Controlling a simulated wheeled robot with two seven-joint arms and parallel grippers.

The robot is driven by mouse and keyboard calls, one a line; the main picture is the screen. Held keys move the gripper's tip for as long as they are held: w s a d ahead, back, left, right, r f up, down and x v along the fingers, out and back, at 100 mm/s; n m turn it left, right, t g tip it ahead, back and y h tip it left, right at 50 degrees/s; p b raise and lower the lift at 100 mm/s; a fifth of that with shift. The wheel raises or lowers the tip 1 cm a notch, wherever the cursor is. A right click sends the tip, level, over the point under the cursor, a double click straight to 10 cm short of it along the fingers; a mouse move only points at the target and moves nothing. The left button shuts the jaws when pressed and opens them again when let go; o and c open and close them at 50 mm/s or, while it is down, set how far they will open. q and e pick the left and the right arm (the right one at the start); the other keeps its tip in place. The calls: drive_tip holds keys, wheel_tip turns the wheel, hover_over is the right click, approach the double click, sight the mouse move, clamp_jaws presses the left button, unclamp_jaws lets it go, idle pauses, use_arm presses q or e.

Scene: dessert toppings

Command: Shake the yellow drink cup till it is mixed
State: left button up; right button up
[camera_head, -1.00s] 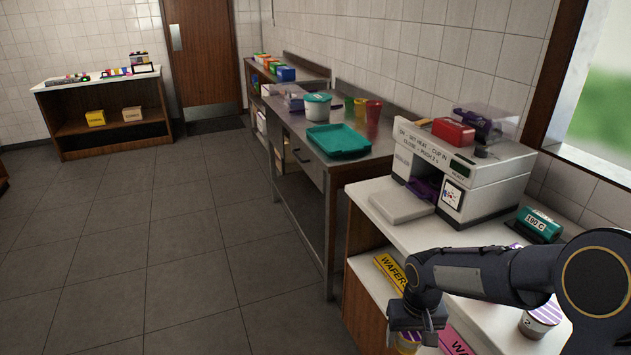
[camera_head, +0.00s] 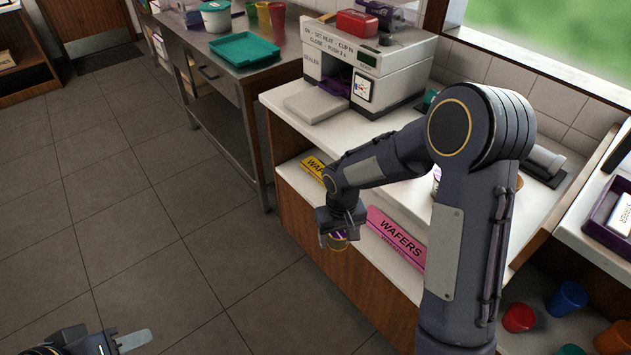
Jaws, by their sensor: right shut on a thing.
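My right gripper (camera_head: 340,226) points down in front of the white counter and is shut on the yellow drink cup (camera_head: 338,243). Only a small part of the cup shows below the jaws, with a yellowish side and some purple and white; the fingers hide the rest. The cup is held in the air over the floor side of the counter. Whether its contents are mixed cannot be seen. My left gripper (camera_head: 130,340) is at the bottom left edge, away from the cup. A pale finger shows, but its opening is unclear.
A white sealer machine (camera_head: 395,75) stands on the counter. Yellow (camera_head: 316,168) and pink (camera_head: 397,240) wafer boxes sit on the shelf below, close to the held cup. A teal tray (camera_head: 245,49) lies on the metal table. The tiled floor at left is free.

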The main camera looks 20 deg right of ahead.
idle(0.3)
drive_tip(key=r, duration=0.6)
drive_tip(key=shift+w+r, duration=0.2)
drive_tip(key=shift+r, duration=0.1)
drive_tip(key=shift+s+f, duration=0.15)
drive_tip(key=shift+f, duration=1.5)
drive_tip(key=shift+s+f, duration=0.1)
drive_tip(key=shift+f, duration=1.55)
drive_tip(key=shift+c, duration=0.4)
drive_tip(key=shift+w, duration=0.2)
drive_tip(key=shift+s+r, duration=0.1)
drive_tip(key=shift+s, duration=0.1)
drive_tip(key=shift+w, duration=0.1)
